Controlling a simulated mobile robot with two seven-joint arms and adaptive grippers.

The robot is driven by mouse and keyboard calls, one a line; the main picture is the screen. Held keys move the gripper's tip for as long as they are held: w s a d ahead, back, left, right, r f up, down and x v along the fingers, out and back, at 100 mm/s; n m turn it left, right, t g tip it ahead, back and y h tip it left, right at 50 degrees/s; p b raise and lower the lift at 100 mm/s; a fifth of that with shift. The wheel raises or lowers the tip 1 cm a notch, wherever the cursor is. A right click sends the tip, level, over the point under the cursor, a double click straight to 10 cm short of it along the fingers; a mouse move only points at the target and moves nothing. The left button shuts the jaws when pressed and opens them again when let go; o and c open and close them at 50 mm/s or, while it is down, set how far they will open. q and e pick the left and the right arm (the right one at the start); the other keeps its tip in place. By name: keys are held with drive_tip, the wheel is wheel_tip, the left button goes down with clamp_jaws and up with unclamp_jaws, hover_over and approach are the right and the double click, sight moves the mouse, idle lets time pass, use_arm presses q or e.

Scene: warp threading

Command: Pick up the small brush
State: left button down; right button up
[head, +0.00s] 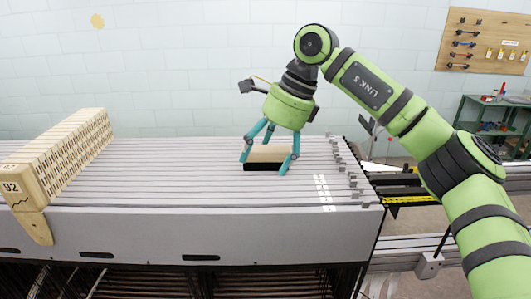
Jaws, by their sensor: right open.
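The small brush (266,153) lies on the grey slatted top of the machine (150,185), with a pale wooden back and a dark lower edge. My right gripper (264,167) is above and around it, pointing down. Its teal fingers are spread, one at the brush's left end and one at its right end. The fingers cover parts of the brush, and I cannot tell whether they touch it. My left gripper is not in view.
A row of wooden blocks (62,152) marked 92 stands at the left. Small metal clips (345,165) line the right edge of the slats. A green shelf (490,122) and a pegboard (487,42) are at the far right. The slats left of the brush are clear.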

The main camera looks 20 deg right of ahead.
drive_tip(key=shift+s, duration=0.1)
drive_tip(key=shift+f, duration=0.15)
drive_tip(key=c, duration=1.3)
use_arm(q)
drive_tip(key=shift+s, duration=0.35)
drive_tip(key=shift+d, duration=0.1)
